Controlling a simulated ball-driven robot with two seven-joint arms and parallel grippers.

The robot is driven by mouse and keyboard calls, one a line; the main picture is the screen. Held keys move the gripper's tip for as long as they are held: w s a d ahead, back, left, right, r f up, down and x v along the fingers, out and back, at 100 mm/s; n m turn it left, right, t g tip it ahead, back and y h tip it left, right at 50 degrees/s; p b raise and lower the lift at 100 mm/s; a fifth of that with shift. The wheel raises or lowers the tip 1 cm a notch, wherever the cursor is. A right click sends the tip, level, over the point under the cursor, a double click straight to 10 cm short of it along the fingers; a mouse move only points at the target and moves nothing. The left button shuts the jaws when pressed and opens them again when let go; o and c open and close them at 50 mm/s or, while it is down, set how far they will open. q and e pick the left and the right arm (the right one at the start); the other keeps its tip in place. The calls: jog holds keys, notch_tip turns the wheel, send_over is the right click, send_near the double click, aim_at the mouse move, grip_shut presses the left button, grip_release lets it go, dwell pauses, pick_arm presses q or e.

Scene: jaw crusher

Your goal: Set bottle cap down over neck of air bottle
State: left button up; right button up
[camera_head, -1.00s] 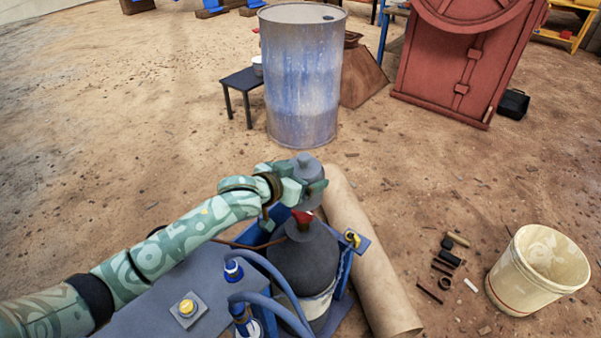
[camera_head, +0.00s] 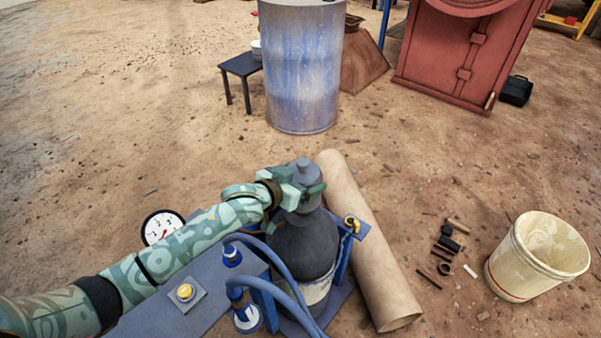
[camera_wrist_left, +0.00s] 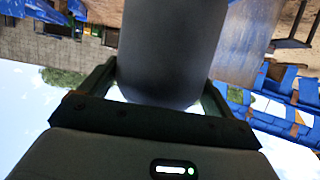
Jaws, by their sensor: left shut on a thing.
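The grey bottle cap (camera_head: 303,178) is held upright by my left gripper (camera_head: 303,196), whose fingers close on its sides. The dark grey air bottle (camera_head: 302,247) stands in a blue frame, directly below the cap. The cap's lower edge meets the top of the bottle in the head view and covers the red-topped neck; I cannot tell whether it is fully seated. In the left wrist view the cap (camera_wrist_left: 172,45) fills the middle between the two fingers. My right gripper is not in view.
Blue hoses (camera_head: 275,262) and a yellow button box (camera_head: 185,293) are left of the bottle. A gauge (camera_head: 162,227) sits behind my left arm. A tan roll (camera_head: 370,250) lies close on the right. Farther right are small loose parts and a cream bucket (camera_head: 536,257).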

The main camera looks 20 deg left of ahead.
pick_arm(q)
jog(key=shift+f+b, duration=0.8)
jog(key=shift+f, duration=1.8)
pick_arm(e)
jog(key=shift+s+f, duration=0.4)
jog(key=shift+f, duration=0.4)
pick_arm(q)
jog(key=o, duration=1)
jog(key=shift+c, duration=0.2)
jog(key=p+v, duration=0.7)
jog(key=v, duration=0.9)
jog(key=shift+s, duration=0.15)
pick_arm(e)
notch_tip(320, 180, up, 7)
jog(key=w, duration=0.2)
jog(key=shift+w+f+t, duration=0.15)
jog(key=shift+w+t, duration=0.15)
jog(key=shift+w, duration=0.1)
